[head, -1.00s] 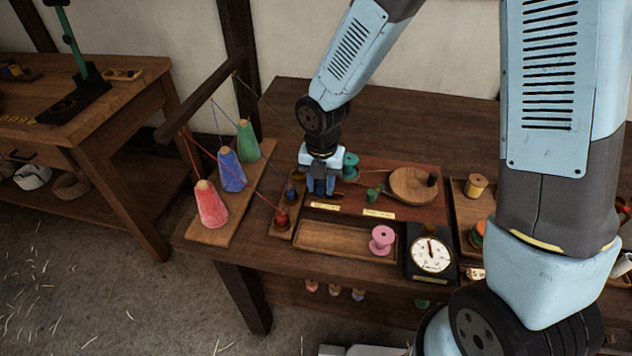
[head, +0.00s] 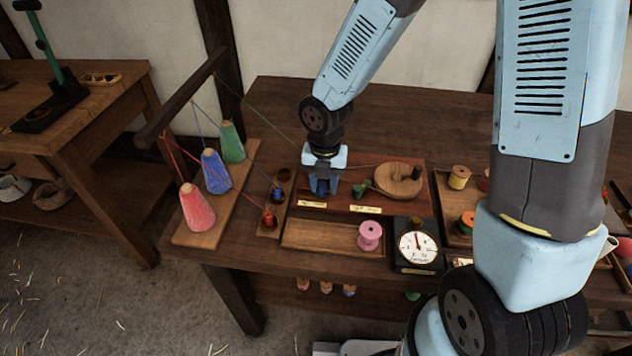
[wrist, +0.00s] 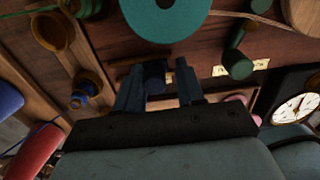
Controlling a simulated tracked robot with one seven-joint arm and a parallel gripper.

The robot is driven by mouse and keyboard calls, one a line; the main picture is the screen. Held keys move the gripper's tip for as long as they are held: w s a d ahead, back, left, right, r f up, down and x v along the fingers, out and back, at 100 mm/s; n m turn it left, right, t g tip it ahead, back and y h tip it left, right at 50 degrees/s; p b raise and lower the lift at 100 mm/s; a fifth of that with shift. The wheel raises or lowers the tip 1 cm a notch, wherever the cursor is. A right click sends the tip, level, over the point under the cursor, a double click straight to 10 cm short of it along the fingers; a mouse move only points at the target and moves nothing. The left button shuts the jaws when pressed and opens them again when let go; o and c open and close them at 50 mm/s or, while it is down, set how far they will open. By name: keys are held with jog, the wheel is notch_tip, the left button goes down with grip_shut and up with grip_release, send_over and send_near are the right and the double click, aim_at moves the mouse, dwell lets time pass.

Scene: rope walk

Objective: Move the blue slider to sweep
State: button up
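A dark blue block (wrist: 155,75), which looks like the blue slider, is between the fingertips of my gripper (wrist: 158,88) in the wrist view. A gap shows between it and the right finger. In the head view my gripper (head: 322,186) points down at the red-brown panel (head: 395,213), just above its left label plate (head: 312,204), and hides the slider. A second label plate (head: 365,209) lies to the right; I cannot read either.
A teal spool (wrist: 165,12) stands just beyond the fingers, hidden in the head view. A green knobbed piece (head: 361,187) and a round wooden disc (head: 398,180) are to the right. Small bobbins (head: 268,218) stand left. A pink spool (head: 369,235) and a dial (head: 416,246) are in front.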

jog(key=shift+a, duration=0.2)
dwell(0.5)
jog(key=shift+r, duration=3.5)
